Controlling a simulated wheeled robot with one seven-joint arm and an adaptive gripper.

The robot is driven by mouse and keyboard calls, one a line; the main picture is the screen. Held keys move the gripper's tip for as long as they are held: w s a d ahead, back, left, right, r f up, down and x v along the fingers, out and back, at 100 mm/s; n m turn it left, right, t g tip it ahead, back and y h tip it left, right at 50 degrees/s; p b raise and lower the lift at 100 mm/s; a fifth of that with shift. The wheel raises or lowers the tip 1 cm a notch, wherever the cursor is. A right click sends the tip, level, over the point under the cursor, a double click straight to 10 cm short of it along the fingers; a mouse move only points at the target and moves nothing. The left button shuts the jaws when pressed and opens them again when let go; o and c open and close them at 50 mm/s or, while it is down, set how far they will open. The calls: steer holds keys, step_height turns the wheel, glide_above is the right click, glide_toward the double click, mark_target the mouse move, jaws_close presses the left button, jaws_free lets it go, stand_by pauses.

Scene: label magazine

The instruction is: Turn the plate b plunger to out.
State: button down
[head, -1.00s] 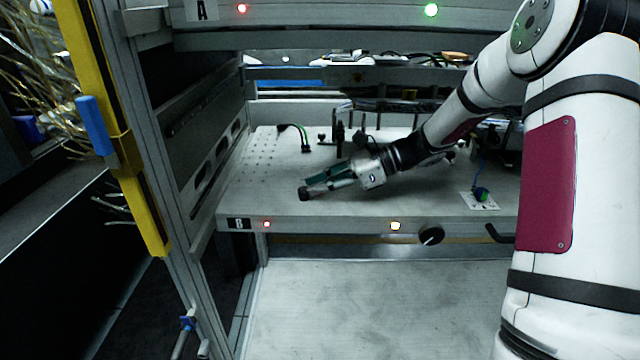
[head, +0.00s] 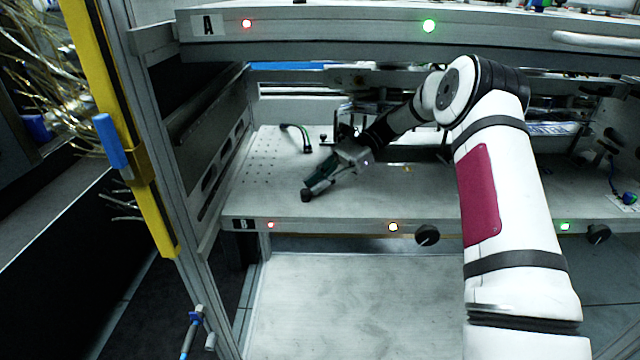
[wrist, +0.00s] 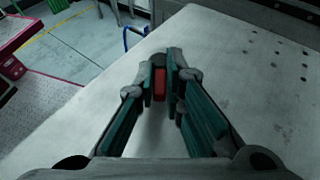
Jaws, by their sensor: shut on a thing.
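Plate B (head: 262,205) is the pale lower shelf, marked with a B label on its front edge. The plate b plunger (head: 306,195) shows as a small dark knob near the plate's front edge at the left. My gripper (head: 314,188) comes down on it from the upper right, tilted, with its fingers closed around it. In the wrist view my gripper (wrist: 163,76) has its green-padded fingers shut on the plunger, whose red part (wrist: 159,86) shows between the tips. The plunger's lower end is hidden.
Shelf A (head: 300,27) hangs above. A yellow post (head: 118,130) stands at the left. The plate's left part is mostly clear.

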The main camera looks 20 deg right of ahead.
steer(key=shift+w+a+n+g, duration=0.15)
steer(key=shift+n+g, duration=0.25)
steer(key=c, duration=1.7)
jaws_free()
